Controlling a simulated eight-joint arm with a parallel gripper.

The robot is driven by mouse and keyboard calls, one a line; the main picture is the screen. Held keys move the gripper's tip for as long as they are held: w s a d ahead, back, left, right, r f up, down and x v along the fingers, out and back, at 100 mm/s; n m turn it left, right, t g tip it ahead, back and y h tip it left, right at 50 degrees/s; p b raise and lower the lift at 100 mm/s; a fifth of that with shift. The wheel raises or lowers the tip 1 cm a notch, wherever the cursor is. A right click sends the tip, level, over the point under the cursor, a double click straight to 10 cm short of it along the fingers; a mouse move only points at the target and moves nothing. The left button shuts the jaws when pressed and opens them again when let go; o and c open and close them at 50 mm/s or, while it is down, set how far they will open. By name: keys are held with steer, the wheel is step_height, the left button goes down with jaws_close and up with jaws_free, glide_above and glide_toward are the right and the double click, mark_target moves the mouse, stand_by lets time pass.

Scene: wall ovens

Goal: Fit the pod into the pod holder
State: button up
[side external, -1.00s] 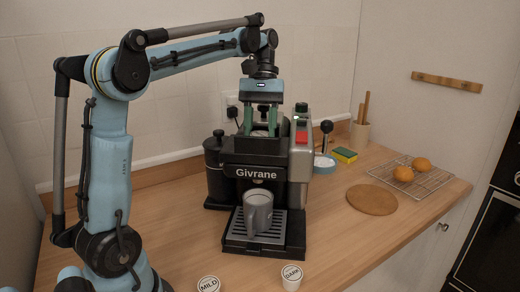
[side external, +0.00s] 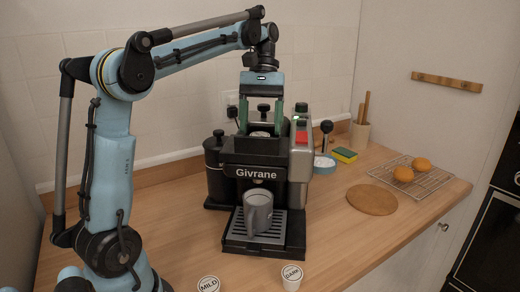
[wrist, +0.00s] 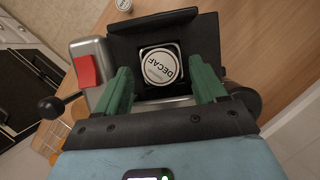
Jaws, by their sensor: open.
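The pod, with a white lid marked DECAF (wrist: 160,66), sits in the dark square pod holder (wrist: 186,95) in the top of the coffee machine (side external: 257,174), seen in the wrist view. Its lid faces up and looks roughly level; how deep it sits is hard to tell. My gripper (side external: 261,130) is above the machine's top, its green fingers spread apart and empty. In the wrist view the fingers (wrist: 163,80) stand on either side of the pod, clear of it.
A grey mug (side external: 257,212) stands on the drip tray (side external: 240,241). Pods marked MILD (side external: 208,284) and DARK (side external: 292,276) stand at the counter front. A lever with a black knob (side external: 326,127) rises right of the machine. A round board (side external: 372,199) lies further right.

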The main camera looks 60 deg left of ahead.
steer(key=shift+v, duration=3)
steer(key=shift+f, duration=0.1)
steer(key=x, duration=0.7)
steer(key=shift+d+f, duration=0.1)
steer(key=shift+f, duration=0.1)
steer(key=shift+r, duration=0.45)
steer(key=shift+f, duration=0.1)
